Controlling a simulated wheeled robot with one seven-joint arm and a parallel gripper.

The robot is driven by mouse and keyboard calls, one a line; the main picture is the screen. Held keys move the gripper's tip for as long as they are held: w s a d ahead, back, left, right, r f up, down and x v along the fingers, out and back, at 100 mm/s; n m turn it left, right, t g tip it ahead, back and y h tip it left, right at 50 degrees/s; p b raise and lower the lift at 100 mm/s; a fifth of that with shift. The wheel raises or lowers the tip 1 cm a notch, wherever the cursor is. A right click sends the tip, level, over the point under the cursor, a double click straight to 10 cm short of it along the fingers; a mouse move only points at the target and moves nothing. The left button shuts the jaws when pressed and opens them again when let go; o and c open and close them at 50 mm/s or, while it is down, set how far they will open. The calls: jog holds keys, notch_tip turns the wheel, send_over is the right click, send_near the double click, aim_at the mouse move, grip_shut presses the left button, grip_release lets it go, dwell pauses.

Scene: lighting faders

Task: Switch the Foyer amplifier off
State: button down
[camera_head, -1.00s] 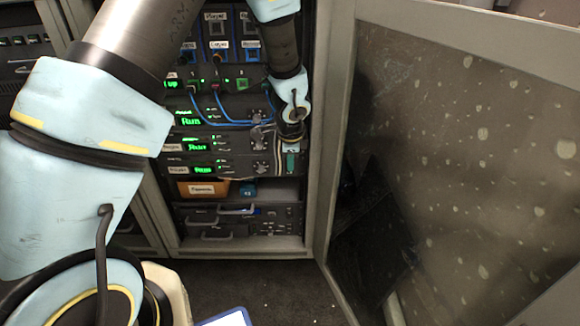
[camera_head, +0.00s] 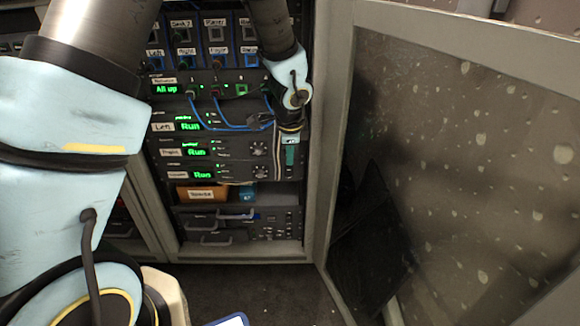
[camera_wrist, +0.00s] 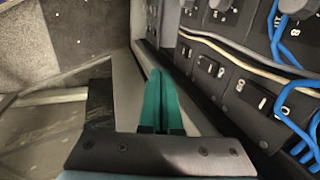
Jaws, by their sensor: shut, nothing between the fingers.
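Three stacked amplifiers in the rack each show a green Run display in the head view: the top one (camera_head: 190,127), the middle one (camera_head: 195,152) and the bottom one (camera_head: 203,174). Their name labels are too blurred to say surely which is Foyer. My gripper (camera_head: 290,155) is at the right side of the amplifiers, near the rack's right post, with its teal fingers pointing down in the picture. In the wrist view my gripper (camera_wrist: 161,75) is shut and empty. Dark rocker switches (camera_wrist: 255,100) lie to the right of the fingers, apart from them.
Blue cables (camera_head: 212,120) loop across the upper rack, and a pale cable (camera_wrist: 245,50) crosses by the switches. An open door (camera_head: 455,150) stands close on the right. An orange box (camera_head: 200,194) and drawers (camera_head: 235,213) are below the amplifiers. Free floor (camera_head: 262,288) lies in front.

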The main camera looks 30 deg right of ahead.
aim_at(289, 172)
jog(key=b, duration=0.1)
jog(key=f+b, duration=0.1)
jog(key=b, duration=0.1)
jog(key=shift+s+f+b, duration=0.2)
jog(key=shift+f+b, duration=0.05)
jog(key=shift+b, duration=0.05)
jog(key=shift+r, duration=0.1)
jog(key=w+d+f+b, duration=0.3)
jog(key=w+f, duration=0.3)
jog(key=f, duration=0.4)
jog(key=shift+w, duration=0.25)
